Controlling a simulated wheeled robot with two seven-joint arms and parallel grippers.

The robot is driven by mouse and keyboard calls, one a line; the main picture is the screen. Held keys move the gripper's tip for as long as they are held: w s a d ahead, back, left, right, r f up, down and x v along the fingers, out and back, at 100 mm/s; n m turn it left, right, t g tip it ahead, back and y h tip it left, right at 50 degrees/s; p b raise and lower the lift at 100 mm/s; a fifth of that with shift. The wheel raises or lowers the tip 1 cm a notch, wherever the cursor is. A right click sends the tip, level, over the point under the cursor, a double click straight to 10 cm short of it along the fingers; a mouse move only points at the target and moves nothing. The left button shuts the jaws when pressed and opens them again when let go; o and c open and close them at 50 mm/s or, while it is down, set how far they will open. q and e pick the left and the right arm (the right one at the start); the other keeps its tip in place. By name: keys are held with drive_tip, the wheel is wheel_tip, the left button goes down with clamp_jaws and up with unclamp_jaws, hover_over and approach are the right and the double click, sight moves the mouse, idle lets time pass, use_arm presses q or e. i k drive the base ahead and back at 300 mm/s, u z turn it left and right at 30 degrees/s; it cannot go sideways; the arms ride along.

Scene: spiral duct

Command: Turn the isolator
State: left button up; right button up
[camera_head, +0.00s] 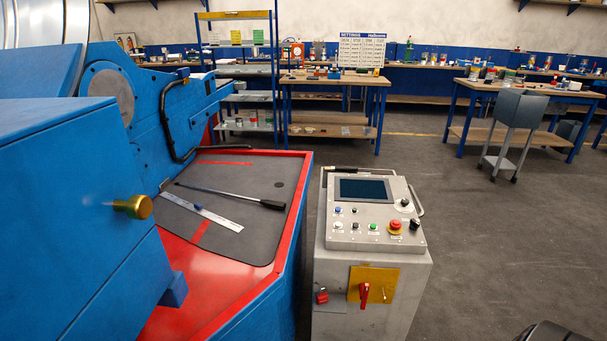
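The isolator is a red rotary handle (364,293) on a yellow plate (381,275). It sits on the front face of the grey control cabinet (333,266), below the sloped control panel. The handle looks close to upright. A small light-coloured part lies just right of the handle, too small to make out. A small red piece (321,296) is on the same face, left of the plate. Neither of my grippers is in view. A dark rounded shape shows at the bottom right edge, and I cannot tell what it is.
A big blue machine (60,200) with a red-edged bed (240,292) fills the left, close beside the cabinet. The panel has a screen (363,190) and a red emergency button (395,226). Workbenches (335,82) and a grey cart (516,112) stand behind.

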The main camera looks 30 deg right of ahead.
sight(364, 291)
drive_tip(key=z, duration=0.05)
drive_tip(key=k, duration=0.5)
drive_tip(key=z, duration=1.65)
drive_tip(key=i, duration=0.4)
drive_tip(key=z, duration=0.8)
